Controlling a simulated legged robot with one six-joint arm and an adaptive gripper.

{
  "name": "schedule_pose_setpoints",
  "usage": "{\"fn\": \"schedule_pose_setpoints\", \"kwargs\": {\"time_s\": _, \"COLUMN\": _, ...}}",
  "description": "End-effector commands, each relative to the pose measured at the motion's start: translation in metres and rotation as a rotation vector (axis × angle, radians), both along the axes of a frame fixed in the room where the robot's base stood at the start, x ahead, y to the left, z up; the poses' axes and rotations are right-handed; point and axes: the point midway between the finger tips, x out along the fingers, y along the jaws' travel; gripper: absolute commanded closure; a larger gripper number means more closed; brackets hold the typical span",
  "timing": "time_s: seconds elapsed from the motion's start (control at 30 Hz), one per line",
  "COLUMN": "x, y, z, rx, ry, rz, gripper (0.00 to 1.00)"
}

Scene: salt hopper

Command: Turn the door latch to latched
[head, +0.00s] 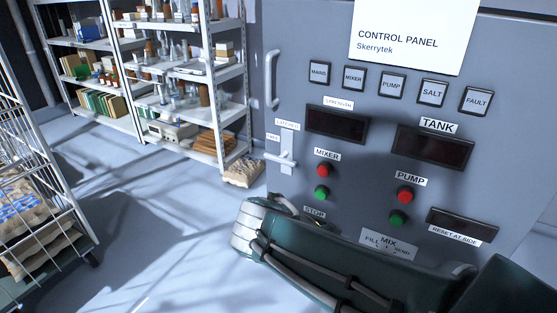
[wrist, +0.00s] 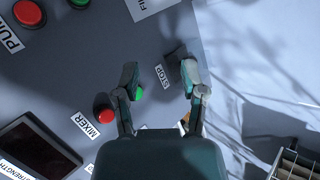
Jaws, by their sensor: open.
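The door latch (head: 281,159) is a pale lever on a light upright plate near the left edge of the grey control panel (head: 480,45) in the head view. Its handle lies about level, pointing left, below the small labels beside it; the upper label (head: 287,126) seems to read LATCHED. My gripper (wrist: 160,76) is open and empty in the wrist view, its fingers on either side of the STOP label (wrist: 162,76). In the head view my arm hides most of it, below the latch. I cannot make out the latch in the wrist view.
A door handle (head: 271,80) stands above the latch. Red and green buttons, including the mixer's red button (head: 323,170), and dark displays (head: 338,124) lie right of it. Shelves (head: 190,110) and a wire rack (head: 45,225) stand left.

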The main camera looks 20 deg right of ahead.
Motion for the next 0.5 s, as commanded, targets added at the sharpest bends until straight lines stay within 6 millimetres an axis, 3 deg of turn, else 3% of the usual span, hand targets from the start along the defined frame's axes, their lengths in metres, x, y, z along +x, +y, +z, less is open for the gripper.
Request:
{"fn": "schedule_pose_setpoints", "kwargs": {"time_s": 0.17, "x": 0.05, "y": 0.025, "z": 0.022, "rx": -0.316, "ry": -0.081, "rz": 0.13, "gripper": 0.46}}
{"fn": "schedule_pose_setpoints", "kwargs": {"time_s": 0.3, "x": 0.087, "y": 0.063, "z": 0.041, "rx": -0.522, "ry": -0.209, "rz": 0.251, "gripper": 0.46}}
{"fn": "schedule_pose_setpoints", "kwargs": {"time_s": 0.5, "x": 0.112, "y": 0.107, "z": 0.057, "rx": -0.667, "ry": -0.353, "rz": 0.365, "gripper": 0.46}}
